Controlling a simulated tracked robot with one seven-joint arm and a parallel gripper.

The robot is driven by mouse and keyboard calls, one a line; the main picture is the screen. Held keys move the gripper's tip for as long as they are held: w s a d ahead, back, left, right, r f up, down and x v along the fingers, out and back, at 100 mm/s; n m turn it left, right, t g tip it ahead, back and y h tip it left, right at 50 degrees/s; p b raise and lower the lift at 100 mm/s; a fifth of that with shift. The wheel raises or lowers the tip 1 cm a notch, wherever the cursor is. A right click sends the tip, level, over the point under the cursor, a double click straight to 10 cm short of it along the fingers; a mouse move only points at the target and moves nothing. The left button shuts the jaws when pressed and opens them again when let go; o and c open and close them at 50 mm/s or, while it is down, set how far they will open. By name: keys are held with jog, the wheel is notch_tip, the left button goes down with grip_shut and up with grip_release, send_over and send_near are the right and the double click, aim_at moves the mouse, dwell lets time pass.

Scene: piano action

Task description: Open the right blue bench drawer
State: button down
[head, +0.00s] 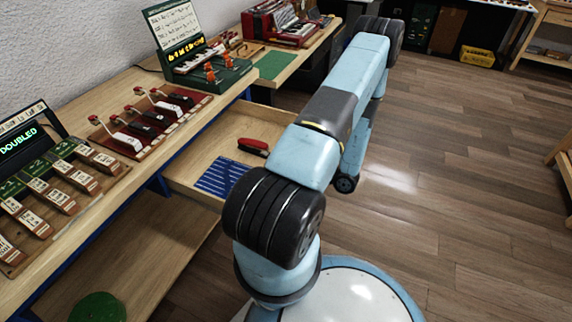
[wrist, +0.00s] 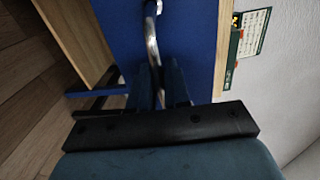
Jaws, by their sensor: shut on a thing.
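The pale wooden drawer (head: 190,158) stands pulled out from the bench in the head view, with its inside showing. My arm hides its front there. In the wrist view a blue front panel (wrist: 192,30) carries a curved silver handle (wrist: 152,45). My gripper (wrist: 164,88) is shut on this handle, with one dark finger on each side of it. The gripper itself does not show in the head view.
A blue lined sheet (head: 222,177) and a red-handled tool (head: 253,146) lie in the drawer. The wooden bench top (head: 150,82) holds key models and a green keyboard case (head: 190,60). A lower shelf (head: 165,250) holds a green disc (head: 98,307). Floor (head: 450,160) at right is clear.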

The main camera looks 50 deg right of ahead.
jog(key=shift+s+d+f, duration=0.1)
jog(key=shift+f, duration=0.1)
jog(key=c, duration=1.3)
grip_release()
jog(key=shift+r, duration=0.1)
jog(key=v, duration=1.3)
jog(key=shift+s+d, duration=0.1)
jog(key=shift+s, duration=0.2)
